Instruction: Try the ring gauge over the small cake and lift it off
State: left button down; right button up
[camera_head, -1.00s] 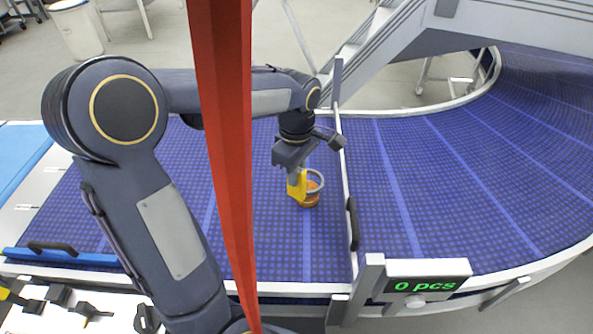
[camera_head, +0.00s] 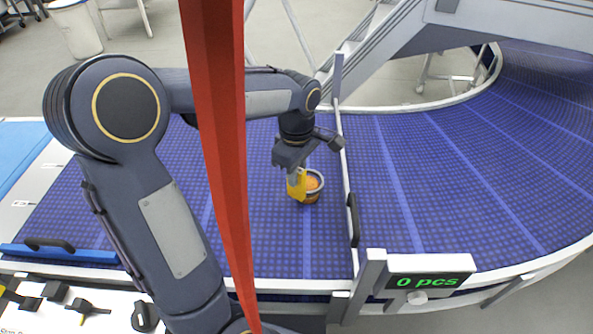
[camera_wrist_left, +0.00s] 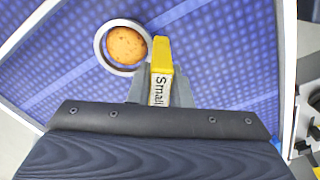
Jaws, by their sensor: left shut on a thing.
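The ring gauge is a grey ring (camera_head: 322,181) with a yellow handle (camera_head: 297,187). In the left wrist view the handle (camera_wrist_left: 162,54) carries a label reading "Small". My left gripper (camera_head: 293,174) is shut on the handle, with its fingers on both sides of it in the left wrist view (camera_wrist_left: 161,90). The small cake (camera_head: 312,186) is round and orange-brown and stands on the blue belt. The ring is around the cake's upper part. In the left wrist view the cake (camera_wrist_left: 126,45) shows whole inside the ring (camera_wrist_left: 98,48). My right gripper is not in view.
The blue belt (camera_head: 400,200) is otherwise clear around the cake. A white rail (camera_head: 347,190) with a black handle runs just to its right. A counter display (camera_head: 428,281) reads "0 pcs". A red post (camera_head: 220,150) crosses in front of the view.

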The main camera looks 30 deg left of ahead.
pick_arm(q)
jog(key=shift+f+b, duration=1.7)
jog(key=shift+f, duration=0.65)
jog(key=shift+r, duration=0.1)
dwell(1.0)
jog(key=shift+r+p, duration=4.15)
jog(key=shift+r, duration=0.7)
jog(key=shift+s+f, duration=0.1)
